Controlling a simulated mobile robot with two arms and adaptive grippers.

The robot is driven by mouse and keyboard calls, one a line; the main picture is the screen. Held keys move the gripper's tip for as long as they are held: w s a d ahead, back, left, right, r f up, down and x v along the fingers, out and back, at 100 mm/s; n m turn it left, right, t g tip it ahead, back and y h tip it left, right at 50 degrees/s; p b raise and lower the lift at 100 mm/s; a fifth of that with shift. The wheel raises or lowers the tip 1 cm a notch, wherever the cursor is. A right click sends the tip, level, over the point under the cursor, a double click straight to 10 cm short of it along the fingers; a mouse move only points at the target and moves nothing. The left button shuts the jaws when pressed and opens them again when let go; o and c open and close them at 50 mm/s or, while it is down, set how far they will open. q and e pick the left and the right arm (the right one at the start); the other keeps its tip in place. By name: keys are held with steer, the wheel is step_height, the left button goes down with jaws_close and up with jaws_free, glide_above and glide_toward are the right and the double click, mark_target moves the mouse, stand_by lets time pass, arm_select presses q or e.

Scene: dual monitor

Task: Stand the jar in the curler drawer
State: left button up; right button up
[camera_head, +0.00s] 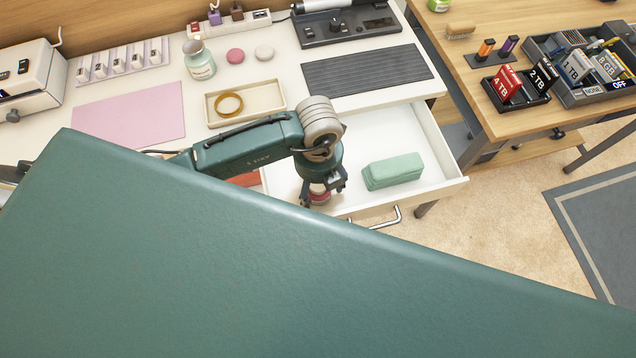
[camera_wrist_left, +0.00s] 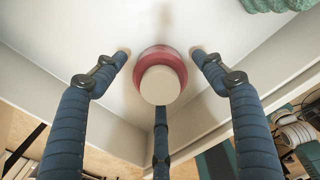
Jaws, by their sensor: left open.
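A small red jar with a cream top (camera_wrist_left: 160,85) appears upright on the white floor of the open drawer (camera_head: 425,145). In the head view the jar (camera_head: 319,196) is partly hidden by my left gripper (camera_head: 323,190), which points down over it. In the left wrist view the fingers of my left gripper (camera_wrist_left: 162,75) are spread around the jar, with gaps at the left and right. My left gripper is open and holds nothing. My right gripper is not in view.
A green case (camera_head: 393,171) lies in the drawer, right of the jar. The drawer's front wall and handle (camera_head: 375,218) are close by. A tray with a ring (camera_head: 266,103) and a glass jar (camera_head: 200,62) are on the desk above. My large green body part hides the foreground.

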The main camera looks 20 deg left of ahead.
arm_select(q)
steer(key=shift+r, duration=0.3)
step_height(320, 180, up, 12)
steer(key=shift+f, duration=0.15)
stand_by(0.6)
